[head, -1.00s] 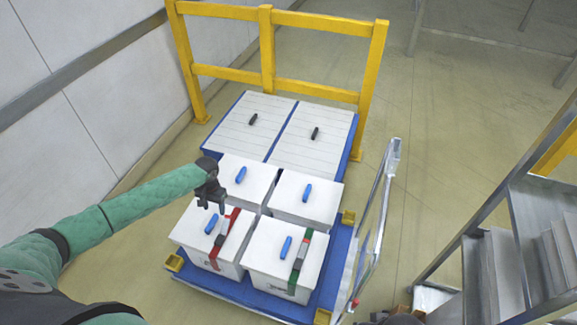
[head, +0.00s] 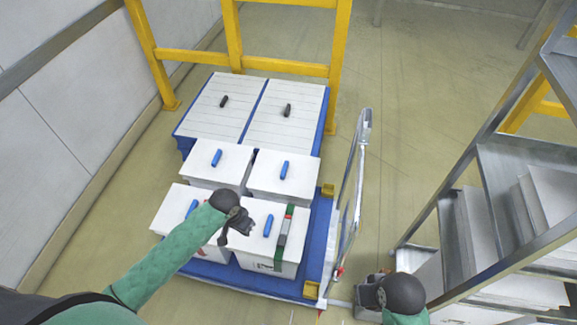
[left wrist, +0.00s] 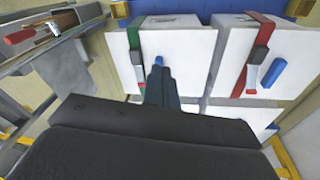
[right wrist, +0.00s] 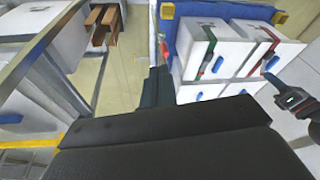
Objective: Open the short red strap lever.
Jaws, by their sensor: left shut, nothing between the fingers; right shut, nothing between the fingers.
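The red strap (left wrist: 262,30) runs over a white front box (left wrist: 232,45), with a grey and black lever (left wrist: 257,60) lying along it. The lever looks flat against the strap. In the head view my left arm hides most of this strap and its lever. My left gripper (head: 240,228) is shut and empty, over the two front boxes near the blue handle (head: 268,226) of the green-strap box. In the left wrist view its fingers lie to the left of the red strap. My right gripper (head: 372,294) is shut and empty, right of the pallet's front corner.
The neighbouring box has a green strap (head: 279,258) with its own grey lever. Other white boxes with handles fill the blue pallet (head: 318,230). A metal-framed panel (head: 352,190) stands along its right side. Metal steps (head: 480,240) are at right; a yellow rail (head: 285,67) is behind.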

